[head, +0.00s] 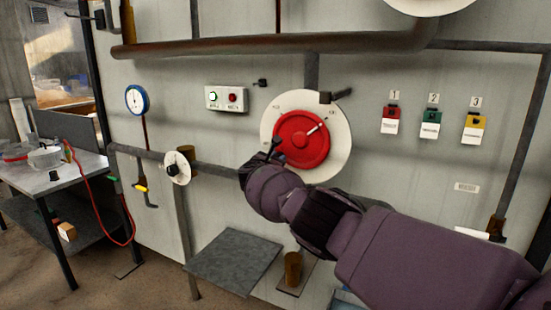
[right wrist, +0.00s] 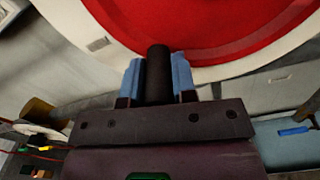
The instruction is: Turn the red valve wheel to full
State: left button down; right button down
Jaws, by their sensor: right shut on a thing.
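The red valve wheel (head: 303,140) is mounted on a round white plate (head: 340,158) on the grey wall. A pale pointer line on the wheel points to the upper right. My right gripper (head: 274,150) is at the wheel's lower left edge in the head view. In the right wrist view its blue-padded fingers (right wrist: 158,80) are shut on a black handle (right wrist: 158,62), with the red wheel (right wrist: 215,25) just beyond it. The wheel's lower left rim is partly hidden by my gripper. My left gripper is not in view.
A horizontal pipe (head: 220,169) with a small white dial (head: 176,168) runs left of the wheel. A blue-rimmed gauge (head: 136,100) and a button box (head: 227,98) are on the wall. Coloured tags (head: 431,124) hang right. A grey shelf (head: 235,262) stands below; a table (head: 50,180) is at left.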

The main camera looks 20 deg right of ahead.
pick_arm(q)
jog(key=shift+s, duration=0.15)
pick_arm(e)
jog(key=shift+d+r, duration=0.1)
jog(key=shift+d, duration=0.2)
jog(key=c, duration=1.4)
grip_release()
jog(key=o, duration=0.5)
jog(key=shift+s+d+r, duration=0.1)
jog(key=shift+s, duration=0.2)
jog(key=shift+w+a, duration=0.15)
jog(key=shift+a, duration=0.05)
jog(key=shift+s+a+r+p, duration=0.2)
jog(key=shift+s+a+p, duration=0.25)
jog(key=shift+p, duration=0.65)
jog(key=shift+s+a+f+p, duration=0.15)
jog(key=shift+s+a+p, duration=0.3)
jog(key=shift+p, duration=0.45)
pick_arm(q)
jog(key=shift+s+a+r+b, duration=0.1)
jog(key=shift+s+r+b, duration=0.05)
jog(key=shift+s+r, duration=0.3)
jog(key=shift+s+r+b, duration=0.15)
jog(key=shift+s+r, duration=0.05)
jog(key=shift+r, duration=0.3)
pick_arm(e)
jog(key=shift+v, duration=4.1)
